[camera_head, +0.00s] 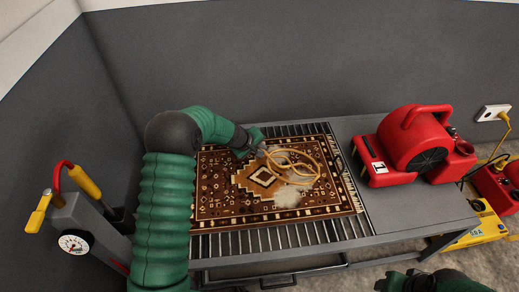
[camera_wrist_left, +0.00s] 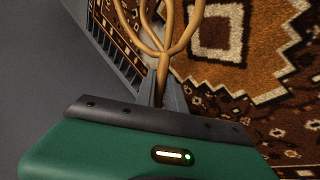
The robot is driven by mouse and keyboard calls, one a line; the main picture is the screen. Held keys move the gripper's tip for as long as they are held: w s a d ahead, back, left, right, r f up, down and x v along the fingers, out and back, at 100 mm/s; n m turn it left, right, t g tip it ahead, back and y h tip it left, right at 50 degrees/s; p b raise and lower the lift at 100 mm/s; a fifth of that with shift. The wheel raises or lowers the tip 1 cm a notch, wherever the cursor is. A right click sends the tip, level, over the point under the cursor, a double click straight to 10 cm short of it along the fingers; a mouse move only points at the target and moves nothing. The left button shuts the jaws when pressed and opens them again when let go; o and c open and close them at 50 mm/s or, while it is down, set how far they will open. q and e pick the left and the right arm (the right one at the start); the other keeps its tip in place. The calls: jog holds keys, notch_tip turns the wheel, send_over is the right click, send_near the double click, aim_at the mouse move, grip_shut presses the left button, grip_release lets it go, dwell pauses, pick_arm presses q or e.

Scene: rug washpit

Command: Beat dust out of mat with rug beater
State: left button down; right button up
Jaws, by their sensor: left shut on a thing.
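The patterned brown and cream mat (camera_head: 228,208) lies flat on a slatted metal rack. My left gripper (camera_head: 259,149) is over the mat's far part, shut on the handle of the rug beater (camera_head: 318,168). The beater's looped tan head is over the right half of the mat; I cannot tell whether it touches. A pale dust patch (camera_head: 293,195) shows by the loops. The left wrist view shows the beater (camera_wrist_left: 168,38) between my fingers, with the mat (camera_wrist_left: 225,75) beyond. My right gripper (camera_head: 385,284) shows only partly at the bottom edge, and its jaws are unclear.
The rack (camera_head: 240,245) is part of a grey bench. A red blower (camera_head: 415,145) stands on the bench's right part. A gauge (camera_head: 74,243) with red and yellow handles is at left. Grey walls close off the back and left. Yellow equipment is at far right.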

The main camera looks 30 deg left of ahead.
aim_at(263, 159)
pick_arm(q)
jog(key=shift+f, duration=0.15)
notch_tip(263, 159, down, 6)
jog(key=b, duration=0.5)
jog(key=shift+r, duration=0.2)
jog(key=shift+r+p, duration=0.3)
jog(key=shift+r, duration=0.25)
jog(key=shift+r+p, duration=0.3)
notch_tip(263, 159, up, 4)
jog(key=p, duration=0.3)
jog(key=shift+f, duration=0.25)
